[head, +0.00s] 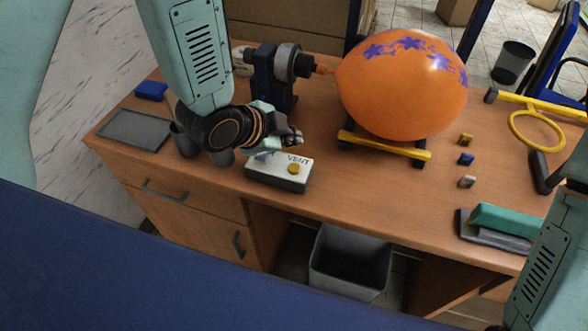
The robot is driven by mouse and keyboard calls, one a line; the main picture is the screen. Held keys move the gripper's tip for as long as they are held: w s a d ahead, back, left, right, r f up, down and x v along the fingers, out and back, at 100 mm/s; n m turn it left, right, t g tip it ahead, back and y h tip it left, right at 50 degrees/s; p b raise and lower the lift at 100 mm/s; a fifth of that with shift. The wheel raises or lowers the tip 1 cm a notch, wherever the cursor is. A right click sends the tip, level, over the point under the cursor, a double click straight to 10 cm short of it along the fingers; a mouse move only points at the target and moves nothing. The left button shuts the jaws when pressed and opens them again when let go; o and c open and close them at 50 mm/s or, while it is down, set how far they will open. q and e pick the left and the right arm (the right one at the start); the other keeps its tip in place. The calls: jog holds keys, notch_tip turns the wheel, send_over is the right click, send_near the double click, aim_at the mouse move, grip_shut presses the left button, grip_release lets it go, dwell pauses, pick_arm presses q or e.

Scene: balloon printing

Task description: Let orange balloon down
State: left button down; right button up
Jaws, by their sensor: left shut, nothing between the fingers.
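The large orange balloon (395,95) carries a band of purple stars and is full and round. It rests in a dark cradle with a yellow front bar (385,146), and its neck points left to the nozzle of a dark inflator (275,72). A white box marked VENT (279,172) with a round yellow button (294,168) stands at the table's front edge. My left gripper (296,140) is shut and empty, just above and behind the VENT box. I cannot tell whether it touches the box. My right gripper is out of view; only my right arm shows at lower right.
The wooden desk (400,190) has several small stamps (466,158) right of the cradle. A yellow ring (537,130) and a green-topped block (505,222) lie farther right. A grey tray (135,130) and blue block (151,90) are at left. A grey bin (350,262) stands below the desk.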

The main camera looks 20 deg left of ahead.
pick_arm(q)
jog(key=b, duration=0.4)
send_over(291, 169)
notch_tip(291, 169, down, 5)
jog(key=shift+f, duration=0.2)
jog(key=shift+f+b, duration=0.3)
jog(key=shift+f, duration=0.2)
jog(key=shift+d+f, duration=0.1)
jog(key=shift+f, duration=0.05)
dwell(0.5)
jog(key=shift+f+b, duration=0.25)
jog(key=shift+b, duration=0.05)
jog(key=shift+f+b, duration=0.35)
jog(key=shift+f, duration=0.15)
dwell(0.7)
jog(key=shift+r, duration=0.1)
dwell(3.9)
jog(key=shift+r+p, duration=0.85)
jog(key=shift+p, duration=0.05)
